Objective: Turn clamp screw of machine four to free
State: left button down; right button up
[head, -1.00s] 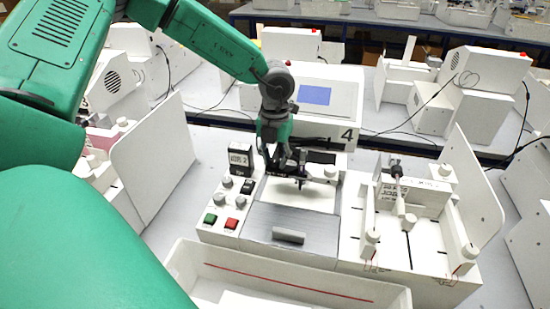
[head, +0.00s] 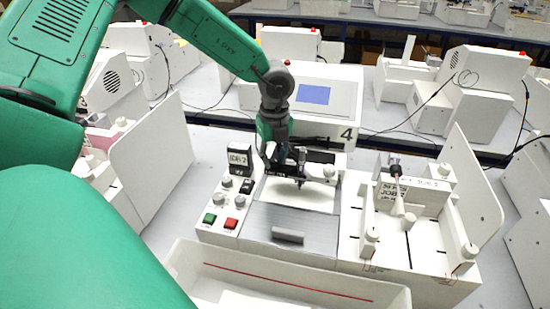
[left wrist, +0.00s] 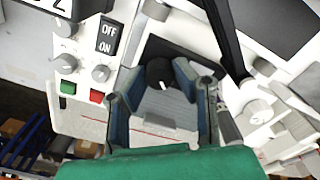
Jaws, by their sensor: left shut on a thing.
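Machine four (head: 290,236) stands in front of me, with the label "4" on its back panel (head: 346,133). My left gripper (head: 284,173) points down at the carriage in the middle of the machine. In the left wrist view, a round black knob (left wrist: 160,73), which looks like the clamp screw, sits between the fingertips of my left gripper (left wrist: 161,78). The fingers are shut on it. In the head view the fingers and carriage hide the knob. I cannot read its setting. My right gripper is not in view.
Left of the plotting bed are grey knobs, an OFF/ON switch (left wrist: 107,37), a green button (head: 209,218) and a red button (head: 231,223). A white tray (head: 290,276) lies in front. A pen rack (head: 410,215) with white knobs stands at right. Upright white panels flank the station.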

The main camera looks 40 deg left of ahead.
aim_at(275, 158)
pick_arm(q)
jog(key=shift+w+a+r+n, duration=0.1)
jog(key=shift+w+r+n, duration=0.1)
jog(key=shift+w+n, duration=0.1)
jog(key=c, duration=1.3)
grip_release()
jog(key=shift+f, duration=0.2)
notch_tip(275, 158, up, 12)
jog(key=shift+a, duration=0.15)
jog(key=shift+f, duration=0.15)
